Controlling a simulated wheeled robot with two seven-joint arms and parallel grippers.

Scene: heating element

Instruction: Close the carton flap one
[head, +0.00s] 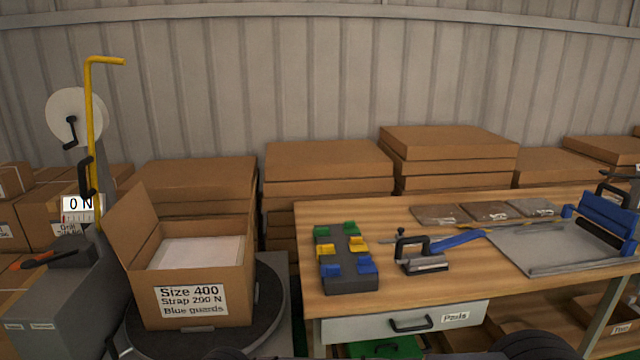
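The carton (238,292) is an open brown box at the left, standing upright on a dark round turntable (272,300). Its front label reads "Size 400, Strap 200 N, Blue guards". One carton flap (131,228) stands raised on the left side, tilted outward. The top is open, and a flat white content (195,253) shows inside. I cannot tell clearly how the other flaps lie. Neither gripper shows; only dark rounded parts, probably mine, cut into the bottom edge.
A strapping stand with a yellow post (90,140) and a white reel (72,115) rises left of the carton. The wooden workbench (380,290) at right holds a guard tray (348,283), a strapping tool (425,255) and a grey plate (560,250). Flat cartons (325,165) are stacked behind.

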